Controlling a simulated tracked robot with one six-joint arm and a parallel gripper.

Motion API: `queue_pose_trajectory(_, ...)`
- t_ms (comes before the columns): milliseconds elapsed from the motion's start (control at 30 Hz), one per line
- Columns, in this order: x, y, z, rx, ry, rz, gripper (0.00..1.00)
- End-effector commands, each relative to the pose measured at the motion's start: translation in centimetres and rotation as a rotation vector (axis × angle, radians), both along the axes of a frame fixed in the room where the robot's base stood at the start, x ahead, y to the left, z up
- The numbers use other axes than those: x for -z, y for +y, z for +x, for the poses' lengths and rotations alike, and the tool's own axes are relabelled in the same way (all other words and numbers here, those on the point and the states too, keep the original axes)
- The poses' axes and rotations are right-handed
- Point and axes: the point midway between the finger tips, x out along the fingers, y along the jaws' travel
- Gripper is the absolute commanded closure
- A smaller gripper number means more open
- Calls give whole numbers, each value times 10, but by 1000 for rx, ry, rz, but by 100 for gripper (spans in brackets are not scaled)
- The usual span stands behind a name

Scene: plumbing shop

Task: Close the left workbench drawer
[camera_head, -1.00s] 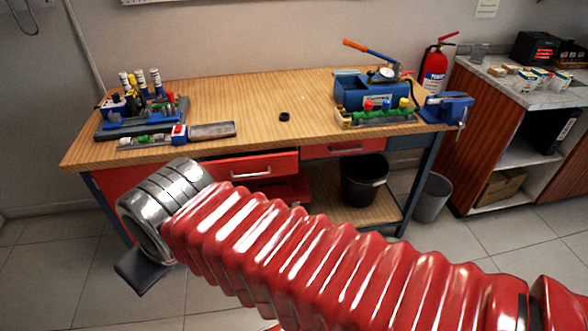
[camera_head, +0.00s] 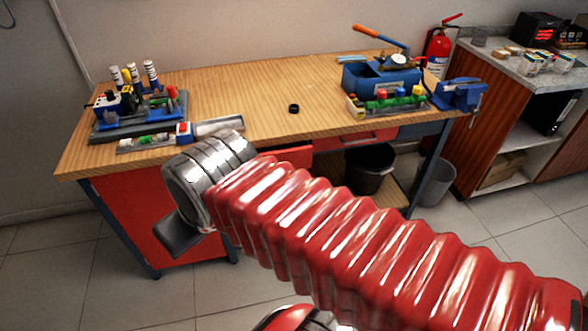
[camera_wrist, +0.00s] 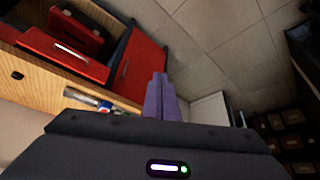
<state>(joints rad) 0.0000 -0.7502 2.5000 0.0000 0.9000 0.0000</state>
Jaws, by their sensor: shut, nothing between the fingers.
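The workbench (camera_head: 225,90) has a wooden top. Its left drawer (camera_head: 292,155) has a red front below the top's front edge, mostly hidden by my arm in the head view. The drawer front seems to stand out a little, but I cannot tell how far. In the wrist view, a red drawer front (camera_wrist: 62,50) with a pale bar handle (camera_wrist: 70,50) shows at the upper left. My gripper (camera_wrist: 158,82) is shut and empty, its fingers beside the red cabinet panel (camera_wrist: 138,68). I cannot tell whether they touch it.
Tool trays (camera_head: 140,115), a blue tool case (camera_head: 380,80) and a vise (camera_head: 460,94) stand on the bench. A black bucket (camera_head: 368,172) is on the lower shelf. A grey bin (camera_head: 435,183) stands right of the bench. Tiled floor is open in front.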

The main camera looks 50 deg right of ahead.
Motion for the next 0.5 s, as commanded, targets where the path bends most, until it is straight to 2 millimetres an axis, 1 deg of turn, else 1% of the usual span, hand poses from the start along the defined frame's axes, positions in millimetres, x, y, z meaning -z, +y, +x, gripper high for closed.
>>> queue_pose_trajectory(167,0,-1,1,4,-1,1,100)
queue_pose_trajectory(267,1,-4,8,24,-9,2,100)
queue_pose_trajectory(367,5,-17,22,71,-26,6,100)
queue_pose_trajectory(500,13,-37,53,164,-71,18,100)
